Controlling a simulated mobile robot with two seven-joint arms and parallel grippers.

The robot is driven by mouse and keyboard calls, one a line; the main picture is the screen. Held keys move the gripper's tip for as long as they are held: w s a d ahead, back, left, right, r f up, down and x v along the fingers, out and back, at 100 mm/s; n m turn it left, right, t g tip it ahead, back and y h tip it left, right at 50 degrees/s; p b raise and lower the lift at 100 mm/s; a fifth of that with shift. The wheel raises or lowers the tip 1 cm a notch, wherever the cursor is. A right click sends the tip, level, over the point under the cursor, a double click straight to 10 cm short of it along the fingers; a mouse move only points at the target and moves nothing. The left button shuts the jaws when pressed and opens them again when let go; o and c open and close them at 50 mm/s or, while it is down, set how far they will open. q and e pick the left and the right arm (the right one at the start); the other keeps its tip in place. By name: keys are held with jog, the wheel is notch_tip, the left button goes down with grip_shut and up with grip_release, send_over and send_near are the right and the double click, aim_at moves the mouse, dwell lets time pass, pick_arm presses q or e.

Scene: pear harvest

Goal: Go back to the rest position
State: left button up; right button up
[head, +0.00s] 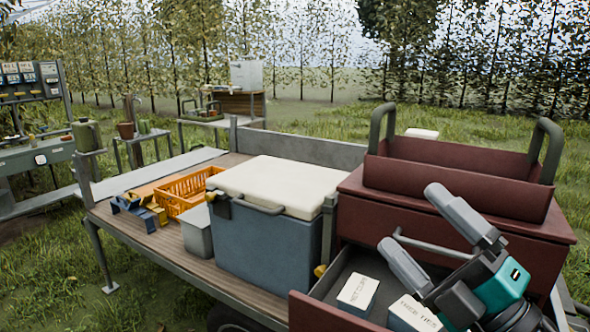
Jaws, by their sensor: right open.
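My right gripper (412,218) is in the lower right of the head view, with a teal and black body and two grey fingers. The fingers point up and to the left, spread apart, with nothing between them. It is over the right part of an open drawer (345,268) of a dark red chest (450,212). Two white-topped labelled boxes lie in the drawer: one box (358,293) is clear to see, and the other box (412,312) is partly covered by my gripper. My left gripper is not in view.
A blue cooler (262,250) with a cream lid stands left of the chest on a wooden trailer bed (150,238). An orange crate (188,190), a grey box (196,232) and blue and yellow tools (135,212) are further left. Grass lies around the trailer.

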jog(key=d+f+m+g+h, duration=0.1)
jog(key=d+f+m+h, duration=0.2)
jog(key=f+m+h, duration=0.3)
jog(key=s+d+f+m+g+h, duration=0.1)
jog(key=d+f+m+g+h, duration=0.1)
jog(key=d+f+m+h, duration=0.4)
jog(key=d+f+m+g+h, duration=0.1)
jog(key=f+m+h, duration=0.3)
jog(key=f+m, duration=0.4)
jog(key=s+a+f+m+g+y, duration=0.2)
jog(key=s+a+f+m+g, duration=0.15)
jog(key=s+f+g, duration=1.1)
pick_arm(q)
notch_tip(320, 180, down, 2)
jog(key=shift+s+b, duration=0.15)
jog(key=shift+b, duration=0.75)
pick_arm(e)
jog(key=w+a+f+t+y, duration=0.1)
jog(key=w+a+f+t, duration=0.2)
jog(key=f+t, duration=0.6)
jog(key=shift+w+a+f+n+t+y, duration=0.15)
jog(key=shift+w+a+n+t+y, duration=0.25)
jog(key=shift+w+t, duration=0.65)
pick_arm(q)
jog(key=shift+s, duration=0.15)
pick_arm(e)
jog(key=shift+w, duration=0.15)
